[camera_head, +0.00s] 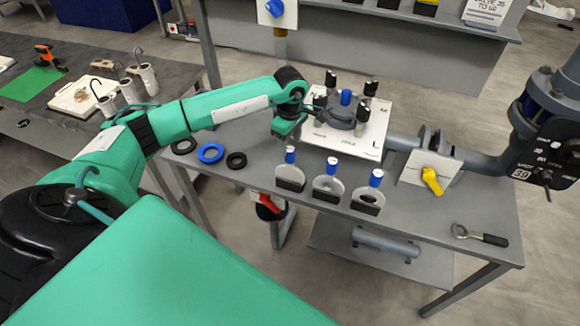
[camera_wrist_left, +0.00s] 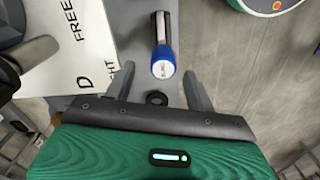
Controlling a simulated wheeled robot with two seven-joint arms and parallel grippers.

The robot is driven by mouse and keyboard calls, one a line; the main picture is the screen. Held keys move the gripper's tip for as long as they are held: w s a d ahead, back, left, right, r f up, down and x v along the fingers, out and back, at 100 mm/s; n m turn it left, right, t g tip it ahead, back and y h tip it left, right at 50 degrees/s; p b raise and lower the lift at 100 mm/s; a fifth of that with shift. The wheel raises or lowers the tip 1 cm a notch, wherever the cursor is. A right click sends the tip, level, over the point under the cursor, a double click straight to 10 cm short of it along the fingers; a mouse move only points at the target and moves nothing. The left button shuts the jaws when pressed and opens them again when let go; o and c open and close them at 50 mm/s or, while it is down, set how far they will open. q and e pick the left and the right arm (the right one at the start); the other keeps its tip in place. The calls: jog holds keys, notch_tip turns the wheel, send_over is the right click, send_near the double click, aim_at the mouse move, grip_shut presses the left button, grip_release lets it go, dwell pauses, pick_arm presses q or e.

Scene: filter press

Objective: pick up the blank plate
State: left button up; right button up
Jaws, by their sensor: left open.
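Three grey plates with blue-topped handles stand upright in a row of dark holders on the grey bench: a left plate (camera_head: 290,174), a middle plate (camera_head: 328,186) and a right plate (camera_head: 369,196). I cannot tell surely from their faces which is the blank plate. My left gripper (camera_head: 288,130) is just above and behind the left plate. In the left wrist view, its open fingers (camera_wrist_left: 160,88) are apart and empty. One blue-topped handle (camera_wrist_left: 163,62) shows there, beyond and between the fingertips. My right gripper is not in view.
Behind the plates is a white lettered panel (camera_head: 366,140) with a grey clamp fixture (camera_head: 341,112). Several rings, including a blue one (camera_head: 210,153), lie at left. A yellow-handled valve (camera_head: 432,180) and a wrench (camera_head: 480,235) are at right.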

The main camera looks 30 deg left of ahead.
aim_at(290, 149)
pick_arm(q)
jog(key=f, duration=0.1)
jog(key=f+p, duration=0.1)
jog(key=f, duration=0.1)
jog(key=shift+s+p, duration=0.25)
jog(key=shift+p, duration=0.15)
jog(key=shift+f, duration=0.5)
grip_shut()
